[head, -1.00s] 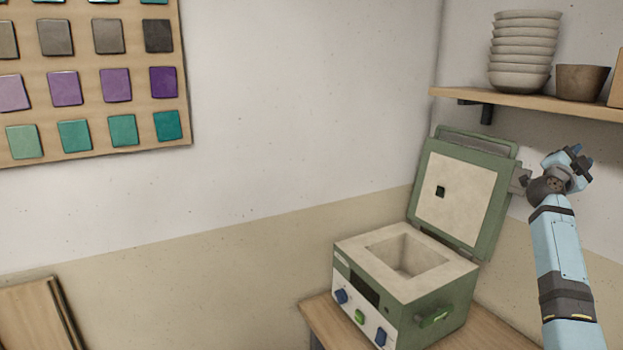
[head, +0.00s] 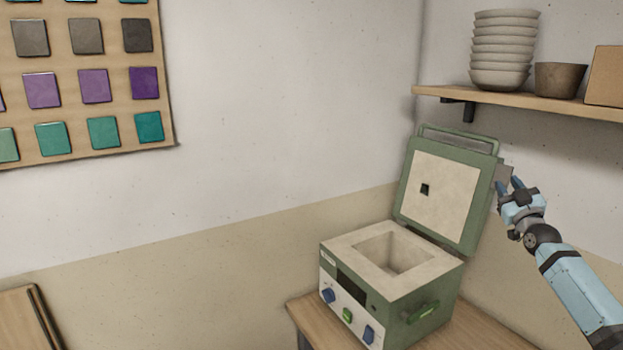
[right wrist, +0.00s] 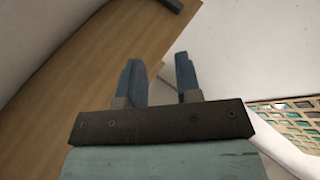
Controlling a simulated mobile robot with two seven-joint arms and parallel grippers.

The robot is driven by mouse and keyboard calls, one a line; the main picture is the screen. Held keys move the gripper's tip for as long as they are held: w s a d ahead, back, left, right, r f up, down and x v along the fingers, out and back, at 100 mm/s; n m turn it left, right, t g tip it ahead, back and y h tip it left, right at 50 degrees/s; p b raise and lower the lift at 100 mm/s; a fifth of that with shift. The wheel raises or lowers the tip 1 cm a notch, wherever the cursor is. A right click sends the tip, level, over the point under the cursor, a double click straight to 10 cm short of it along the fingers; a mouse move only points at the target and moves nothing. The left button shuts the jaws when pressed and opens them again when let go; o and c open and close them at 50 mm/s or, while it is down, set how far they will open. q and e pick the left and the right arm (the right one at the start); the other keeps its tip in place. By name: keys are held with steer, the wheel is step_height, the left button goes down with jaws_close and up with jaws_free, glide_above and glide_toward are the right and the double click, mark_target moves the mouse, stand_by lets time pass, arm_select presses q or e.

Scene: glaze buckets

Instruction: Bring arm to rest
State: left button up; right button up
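My right gripper (head: 509,184) is raised at the right of the head view, beside the raised lid of a small green kiln. Its two blue fingers stand apart with nothing between them. In the right wrist view the same fingers (right wrist: 158,82) are also apart and empty, with a wooden surface and pale wall beyond. Whether the gripper touches the lid I cannot tell; it overlaps the area just right of it. My left gripper is not in view.
The green kiln (head: 441,312) stands open on a wooden table (head: 480,328), its chamber empty as far as I see. Above is a shelf (head: 520,101) with stacked bowls (head: 502,50), a brown pot (head: 559,80) and a box (head: 605,76). A tile board (head: 75,108) hangs at left.

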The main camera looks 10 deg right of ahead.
step_height(320, 180, down, 8)
steer(key=d+g+h, duration=0.3)
steer(key=g, duration=0.3)
steer(key=s+a+f+n+g+y, duration=0.15)
steer(key=s+a+f, duration=0.35)
steer(key=a+f, duration=0.6)
steer(key=s+a+f+g+y, duration=0.1)
steer(key=s+a+f+y, duration=0.35)
steer(key=a+f, duration=0.75)
steer(key=s+a+f+g+y, duration=0.1)
steer(key=s+a+f, duration=0.55)
steer(key=s, duration=0.25)
steer(key=s+a+f+g, duration=0.1)
steer(key=s+a+f, duration=0.5)
steer(key=s, duration=0.4)
steer(key=s+a+f+m, duration=0.1)
steer(key=s+a, duration=0.3)
steer(key=s, duration=0.3)
steer(key=s+a+f+m+g+y, duration=0.1)
steer(key=s+a, duration=0.3)
steer(key=s, duration=0.4)
steer(key=shift+a, duration=0.25)
